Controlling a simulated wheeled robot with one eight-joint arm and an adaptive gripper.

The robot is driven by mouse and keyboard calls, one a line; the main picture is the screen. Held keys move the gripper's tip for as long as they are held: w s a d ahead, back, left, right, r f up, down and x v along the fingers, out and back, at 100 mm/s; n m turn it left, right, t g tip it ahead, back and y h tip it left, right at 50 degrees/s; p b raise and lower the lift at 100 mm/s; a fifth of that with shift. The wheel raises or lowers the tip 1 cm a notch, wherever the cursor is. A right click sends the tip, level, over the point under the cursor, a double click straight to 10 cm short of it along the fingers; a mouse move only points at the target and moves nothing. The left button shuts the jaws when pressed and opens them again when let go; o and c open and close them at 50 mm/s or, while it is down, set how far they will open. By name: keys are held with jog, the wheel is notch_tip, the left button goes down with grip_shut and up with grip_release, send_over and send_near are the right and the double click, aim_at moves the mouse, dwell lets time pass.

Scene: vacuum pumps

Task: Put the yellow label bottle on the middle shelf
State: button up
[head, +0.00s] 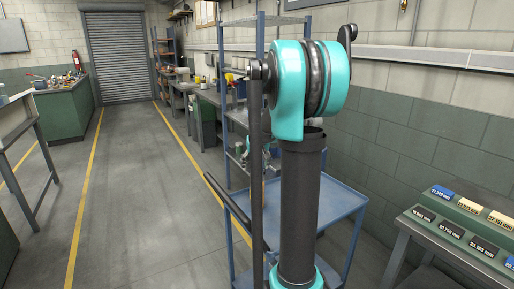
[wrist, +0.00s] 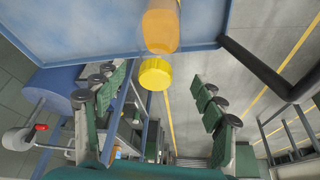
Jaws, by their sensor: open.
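A bottle (wrist: 161,28) with an orange-yellow body and a yellow cap (wrist: 155,73) shows at the top middle of the wrist view. The cap points down in that picture, and the body runs out of the top edge. No label can be made out. My gripper (wrist: 158,88) is open, with a green-padded finger on either side; the cap shows between and above the fingertips. The fingers look apart from the bottle. In the head view my arm stands in front, and I cannot make out the bottle. A tall blue rack (head: 222,70) with several shelves stands behind my arm.
A blue cart tray (head: 343,203) lies right of my arm; its rim (wrist: 205,46) crosses the wrist view's top. A black handle (head: 228,200) sticks out at its left. A bench with number plates (head: 462,228) is at right. The aisle floor (head: 140,200) is clear.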

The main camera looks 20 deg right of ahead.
jog(key=v, duration=1.3)
